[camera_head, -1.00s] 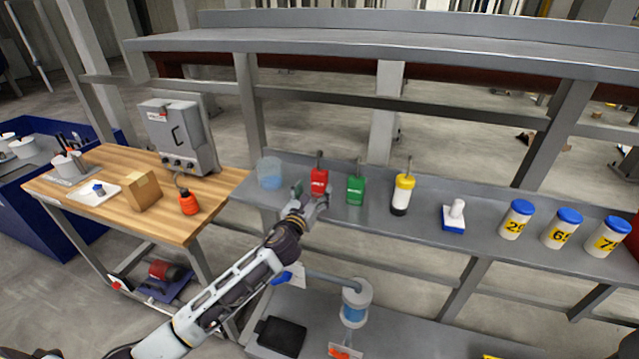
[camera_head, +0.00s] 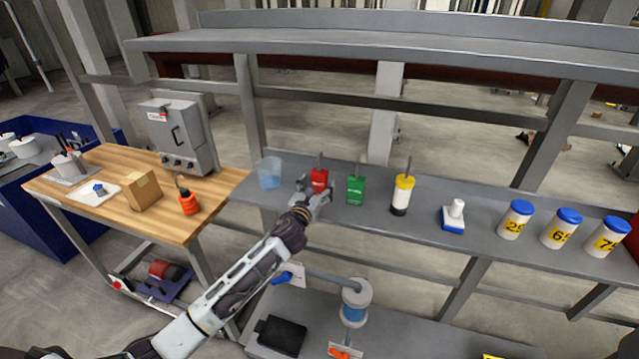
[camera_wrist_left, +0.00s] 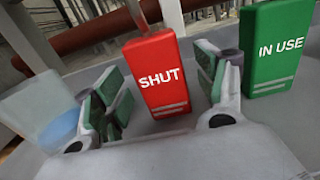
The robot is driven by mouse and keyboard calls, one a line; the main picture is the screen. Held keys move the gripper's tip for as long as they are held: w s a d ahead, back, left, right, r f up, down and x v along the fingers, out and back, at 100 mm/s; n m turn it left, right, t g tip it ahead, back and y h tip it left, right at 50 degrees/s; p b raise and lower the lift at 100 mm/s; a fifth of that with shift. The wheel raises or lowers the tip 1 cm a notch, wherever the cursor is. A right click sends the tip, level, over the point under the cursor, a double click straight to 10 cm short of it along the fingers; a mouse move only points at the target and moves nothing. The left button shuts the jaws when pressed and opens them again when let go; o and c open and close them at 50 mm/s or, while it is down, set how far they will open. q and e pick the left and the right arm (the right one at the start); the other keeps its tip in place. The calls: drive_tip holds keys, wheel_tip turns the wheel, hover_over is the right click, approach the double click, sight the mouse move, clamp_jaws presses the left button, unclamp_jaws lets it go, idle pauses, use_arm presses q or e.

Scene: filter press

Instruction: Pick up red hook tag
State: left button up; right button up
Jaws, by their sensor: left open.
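The red hook tag (camera_head: 319,179), marked SHUT, stands upright on the grey shelf, with a thin hook rising from its top. In the left wrist view the red tag (camera_wrist_left: 158,75) lies between and just beyond the finger pads. My left gripper (camera_head: 316,196) is open in front of the tag, at its lower part; it also shows in the left wrist view (camera_wrist_left: 162,105). My right gripper is not in view.
A green IN USE tag (camera_head: 355,190) stands close to the right of the red one. A clear beaker with blue liquid (camera_head: 270,174) stands to the left.

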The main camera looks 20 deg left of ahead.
use_arm(q)
drive_tip(key=shift+w, duration=0.95)
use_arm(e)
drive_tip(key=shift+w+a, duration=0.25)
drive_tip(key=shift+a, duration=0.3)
use_arm(q)
drive_tip(key=c, duration=1.1)
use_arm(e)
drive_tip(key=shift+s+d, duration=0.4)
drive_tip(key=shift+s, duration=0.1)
use_arm(q)
drive_tip(key=shift+r, duration=0.15)
